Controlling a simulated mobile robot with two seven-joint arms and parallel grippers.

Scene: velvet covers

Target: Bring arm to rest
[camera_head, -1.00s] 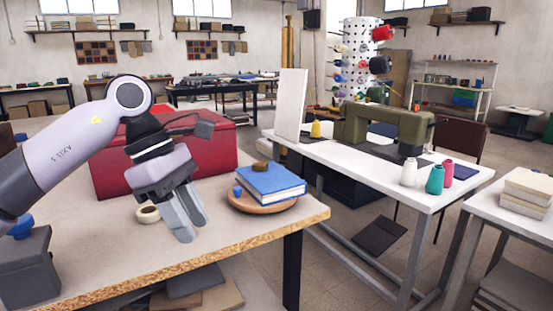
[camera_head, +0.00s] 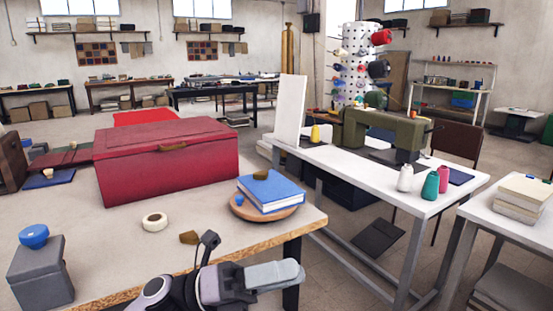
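My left gripper (camera_head: 296,273) shows at the bottom middle of the head view, low by the table's front edge, with its grey fingers pointing right. The fingers overlap from this side, so I cannot tell whether there is a gap between them. I see no object held in it. Most of my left arm is below the picture. My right gripper is not in view.
A red lidded box (camera_head: 165,165) stands on the worktable (camera_head: 120,225). A blue book (camera_head: 270,190) lies on a round wooden board (camera_head: 262,212). A tape roll (camera_head: 155,222) and a grey block (camera_head: 42,272) are nearer. A sewing machine table (camera_head: 345,160) stands right.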

